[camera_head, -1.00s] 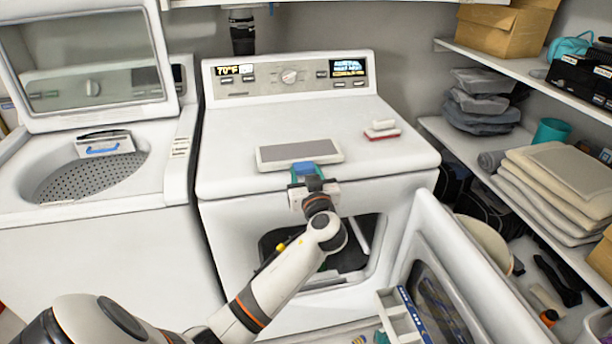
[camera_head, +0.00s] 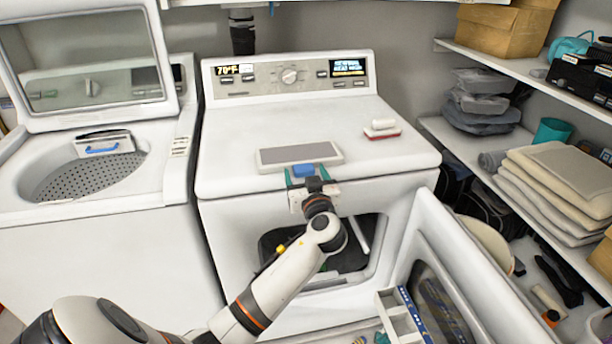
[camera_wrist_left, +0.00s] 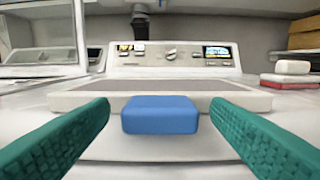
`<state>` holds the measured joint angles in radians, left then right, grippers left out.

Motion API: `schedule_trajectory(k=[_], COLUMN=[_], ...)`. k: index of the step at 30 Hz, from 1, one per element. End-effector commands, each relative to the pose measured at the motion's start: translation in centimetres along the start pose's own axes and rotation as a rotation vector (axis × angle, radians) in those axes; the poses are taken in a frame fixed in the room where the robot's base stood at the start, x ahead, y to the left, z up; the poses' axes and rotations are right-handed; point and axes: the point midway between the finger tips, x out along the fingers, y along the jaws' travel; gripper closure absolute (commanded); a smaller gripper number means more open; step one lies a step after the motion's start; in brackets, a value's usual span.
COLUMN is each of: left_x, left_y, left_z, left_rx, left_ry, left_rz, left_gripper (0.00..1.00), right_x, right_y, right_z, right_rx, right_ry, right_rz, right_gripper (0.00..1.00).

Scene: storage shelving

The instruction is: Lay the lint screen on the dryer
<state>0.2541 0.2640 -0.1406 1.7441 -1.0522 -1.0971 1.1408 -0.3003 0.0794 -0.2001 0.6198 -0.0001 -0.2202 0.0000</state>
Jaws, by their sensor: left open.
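The lint screen (camera_head: 299,154), a flat pale frame with a grey panel and a blue handle (camera_head: 304,170), lies on the dryer's white top (camera_head: 240,130) at its front edge. The handle sticks out toward me past the edge. My left gripper (camera_head: 304,178) is open just in front of the lint screen. In the left wrist view its green fingers stand apart on either side of the blue handle (camera_wrist_left: 160,114), with gaps on both sides and no contact. The lint screen's grey panel also shows there behind the handle (camera_wrist_left: 160,86). My right gripper is not in view.
A red-and-white brush-like block (camera_head: 382,129) sits on the dryer top at the right. The dryer door (camera_head: 440,250) hangs open at the lower right. An open washer (camera_head: 90,180) stands at the left. Shelves with folded cloths (camera_head: 555,185) line the right side. The dryer top's middle is clear.

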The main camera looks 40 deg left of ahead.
Motion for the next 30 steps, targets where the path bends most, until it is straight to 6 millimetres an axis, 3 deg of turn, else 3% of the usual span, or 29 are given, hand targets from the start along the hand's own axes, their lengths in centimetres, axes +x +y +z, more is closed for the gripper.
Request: schedule_trajectory(k=[8, 21, 30], left_x=[-1.1, -9.7, -12.0], left_y=[-0.1, 0.0, 0.0], left_z=[-0.2, -0.3, -0.1], left_rx=[0.001, -0.002, 0.0], left_ry=[0.002, 0.003, 0.001], left_rz=[-0.002, -0.002, 0.0], left_gripper=[0.28, 0.28, 0.28], right_x=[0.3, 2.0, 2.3], right_y=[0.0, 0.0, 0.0], right_z=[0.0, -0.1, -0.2], right_rx=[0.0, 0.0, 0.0], right_ry=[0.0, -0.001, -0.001], right_rz=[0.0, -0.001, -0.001], right_gripper=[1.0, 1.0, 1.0])
